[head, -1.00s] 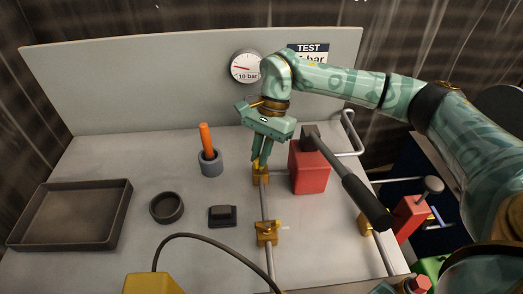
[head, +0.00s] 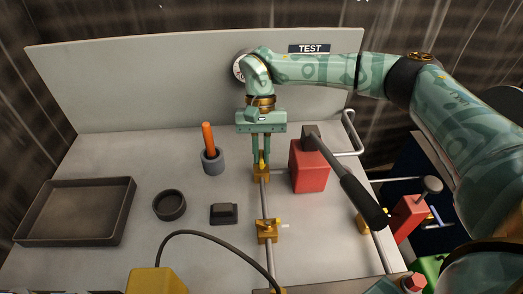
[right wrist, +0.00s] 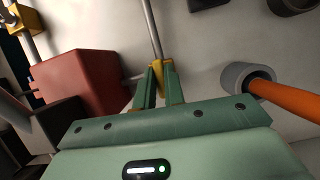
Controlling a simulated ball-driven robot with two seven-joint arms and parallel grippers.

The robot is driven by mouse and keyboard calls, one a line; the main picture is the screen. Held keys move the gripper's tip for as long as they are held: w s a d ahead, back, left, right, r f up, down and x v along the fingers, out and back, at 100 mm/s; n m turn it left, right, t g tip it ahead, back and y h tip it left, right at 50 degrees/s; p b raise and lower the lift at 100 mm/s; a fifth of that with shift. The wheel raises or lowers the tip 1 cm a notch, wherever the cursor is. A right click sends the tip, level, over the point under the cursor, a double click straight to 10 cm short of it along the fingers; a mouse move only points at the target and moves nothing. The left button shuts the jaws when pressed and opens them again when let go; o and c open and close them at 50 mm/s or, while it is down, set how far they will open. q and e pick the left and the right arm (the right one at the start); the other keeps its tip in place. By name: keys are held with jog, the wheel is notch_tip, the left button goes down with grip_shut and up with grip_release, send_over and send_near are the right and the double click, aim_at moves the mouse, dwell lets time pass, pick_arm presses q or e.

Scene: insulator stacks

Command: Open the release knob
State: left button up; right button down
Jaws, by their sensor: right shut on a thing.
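The release knob (head: 262,167) looks like a small yellow piece on the far brass fitting (head: 261,175) of the grey pipe. My right gripper (head: 261,160) points down over this fitting, with its two green fingers on either side of the knob and shut on it. The right wrist view shows the yellow fitting (right wrist: 157,67) between and just beyond the fingertips. The fingers hide most of the knob, so how far it is turned cannot be told. My left gripper is not in view.
A red block (head: 309,168) with a black-handled lever (head: 352,187) stands close right of the gripper. A grey cup (head: 212,160) with an orange handle (head: 208,138) stands left. A second brass fitting (head: 267,233) sits nearer on the pipe. A dark tray (head: 28,240) lies far left.

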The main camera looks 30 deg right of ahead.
jog(key=shift+r, duration=0.1)
dwell(0.3)
jog(key=c, duration=1.5)
grip_release()
jog(key=p+v, duration=0.2)
jog(key=v, duration=1)
